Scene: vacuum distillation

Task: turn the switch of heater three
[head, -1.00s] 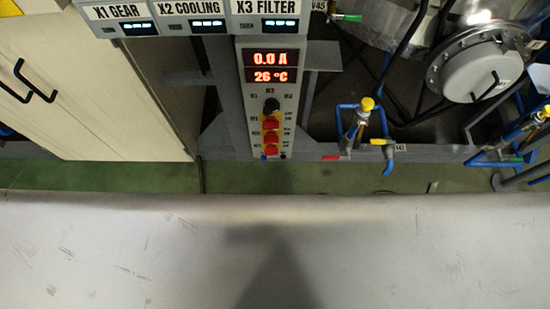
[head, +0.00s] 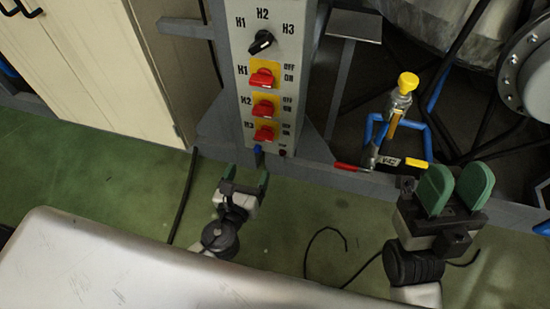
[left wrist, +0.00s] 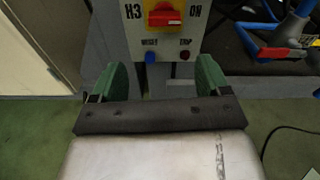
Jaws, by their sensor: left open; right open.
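The control panel (head: 272,50) stands upright in the head view, with a black H1-H2-H3 selector knob (head: 261,41) and three red switches on yellow plates below it. The heater three switch (head: 264,133) is the lowest red one, labelled H3; it also shows at the top of the left wrist view (left wrist: 163,14). My left gripper (head: 246,177) is open and empty, below and in front of the panel's lower end, apart from the switch. My right gripper (head: 457,187) is open and empty, to the right of the panel, in front of a pipe frame.
A blue button (left wrist: 152,57) and a dark red button (left wrist: 185,55) sit just under the H3 switch. A yellow-capped valve (head: 408,83) with blue pipes stands right of the panel. A beige cabinet (head: 100,60) is at left. Cables lie on the green floor (head: 110,175).

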